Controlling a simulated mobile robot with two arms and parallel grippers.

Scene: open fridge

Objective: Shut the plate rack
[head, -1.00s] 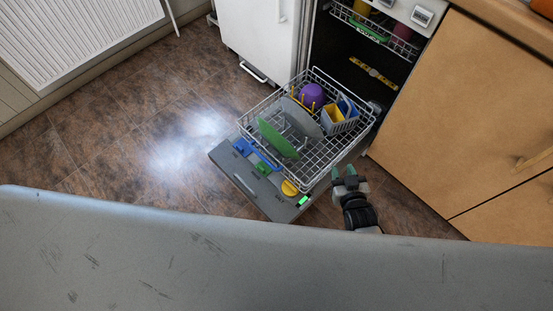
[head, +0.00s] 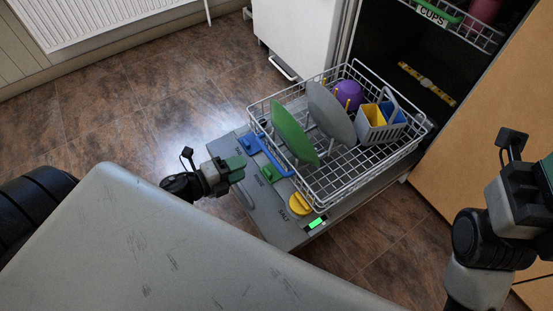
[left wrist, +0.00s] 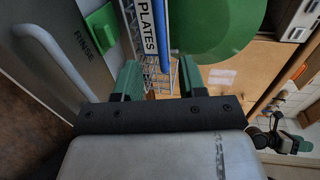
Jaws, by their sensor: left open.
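The plate rack (head: 345,190) is a grey wire basket pulled out over the lowered door. It holds a green plate (head: 294,132), a grey plate (head: 330,114), a purple item (head: 348,94) and a cutlery basket (head: 378,122). In the left wrist view, its PLATES label (left wrist: 147,27) and blue handle (left wrist: 163,35) lie just beyond the fingertips. My left gripper (head: 238,168) is open and empty, left of the rack front; its spread green fingers also show in the left wrist view (left wrist: 158,80). My right gripper (head: 547,172) is at the right edge, partly cut off.
The lowered door (head: 235,150) bears a green block and a yellow knob (head: 299,204). An upper rack labelled CUPS (head: 440,18) sits inside. Wooden cabinet fronts (head: 485,110) stand at the right. Tiled floor (head: 110,115) is clear at the left.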

